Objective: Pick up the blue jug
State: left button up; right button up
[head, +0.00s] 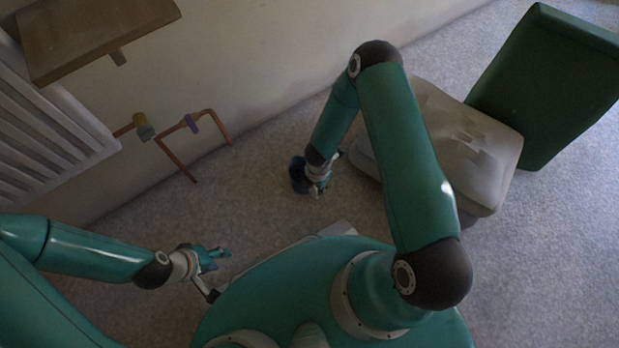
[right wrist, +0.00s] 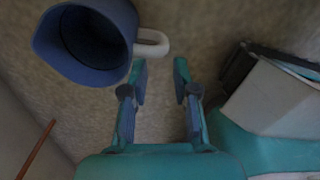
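The blue jug (right wrist: 105,70) shows in the upper left of the right wrist view, with its open mouth in sight and its pale handle (right wrist: 152,43) pointing right. In the head view the jug (head: 297,175) is a small dark blue shape, partly hidden by my right gripper. My right gripper (right wrist: 161,68) is open, with nothing between its fingers. The handle lies just beyond the fingertips, nearer the left finger; I cannot tell whether they touch. In the head view my right gripper (head: 320,188) is beside the jug. My left gripper (head: 217,257) is apart from the jug, its finger opening unclear.
A pale cushioned seat (head: 470,150) with a green panel (head: 545,85) stands right of my right arm. A radiator (head: 45,130), copper pipes (head: 180,160) and a brown shelf (head: 90,35) are along the wall. Carpet (head: 255,190) is clear between my grippers.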

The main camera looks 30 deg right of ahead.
notch_tip(320, 180, down, 2)
jog(key=shift+f, duration=0.1)
notch_tip(320, 180, down, 5)
jog(key=b, duration=0.3)
jog(key=shift+s+d, duration=0.15)
grip_shut()
